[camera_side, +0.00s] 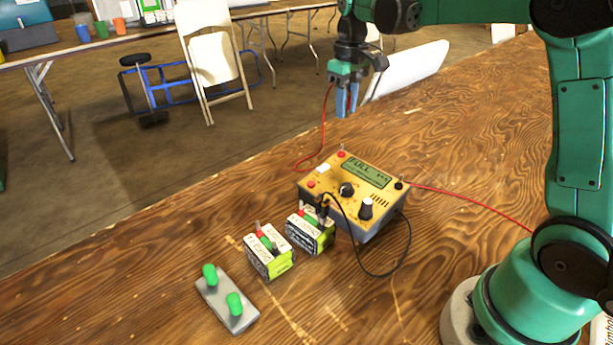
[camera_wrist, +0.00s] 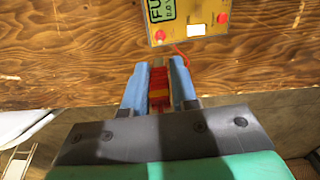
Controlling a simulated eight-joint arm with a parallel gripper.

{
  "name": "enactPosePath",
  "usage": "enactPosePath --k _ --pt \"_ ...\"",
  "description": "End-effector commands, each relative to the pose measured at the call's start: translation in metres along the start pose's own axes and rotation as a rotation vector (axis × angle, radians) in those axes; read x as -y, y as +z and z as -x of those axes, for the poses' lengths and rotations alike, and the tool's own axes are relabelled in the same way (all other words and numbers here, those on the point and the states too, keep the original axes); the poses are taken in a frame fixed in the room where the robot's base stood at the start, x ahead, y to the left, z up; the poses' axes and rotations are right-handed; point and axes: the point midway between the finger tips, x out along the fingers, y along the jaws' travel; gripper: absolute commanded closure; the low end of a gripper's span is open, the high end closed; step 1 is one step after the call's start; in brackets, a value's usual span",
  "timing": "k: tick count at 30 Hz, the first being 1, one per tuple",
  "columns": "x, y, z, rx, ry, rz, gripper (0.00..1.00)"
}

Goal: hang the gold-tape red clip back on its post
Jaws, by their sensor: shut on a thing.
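In the side view my gripper (camera_side: 346,103) is in the air above the far edge of the table, beyond the charger. In the wrist view its blue fingers (camera_wrist: 159,88) are shut on a red clip (camera_wrist: 158,78) with a gold band around it. The clip is mostly hidden in the side view, but its red wire (camera_side: 325,120) runs down to the yellow charger (camera_side: 335,190), which reads "FULL". A grey plate (camera_side: 222,292) with two upright green posts (camera_side: 209,273) (camera_side: 234,303) lies at the front left. Both posts look bare.
Two white-and-green batteries (camera_side: 262,262) (camera_side: 305,238) stand between plate and charger. A black wire (camera_side: 353,245) loops from the charger to a black clip (camera_side: 323,207) on the nearer-to-charger battery. Another red wire (camera_side: 470,195) runs right. The table's left front is clear.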

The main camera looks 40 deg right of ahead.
Motion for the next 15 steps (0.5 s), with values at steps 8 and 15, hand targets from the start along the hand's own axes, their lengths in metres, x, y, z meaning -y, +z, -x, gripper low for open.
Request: enactPosePath --k 8,15 --pt "0.0 0.0 -0.006 0.0 0.0 0.0 1.0" --pt "0.0 0.0 -0.021 0.0 0.0 0.0 1.0"
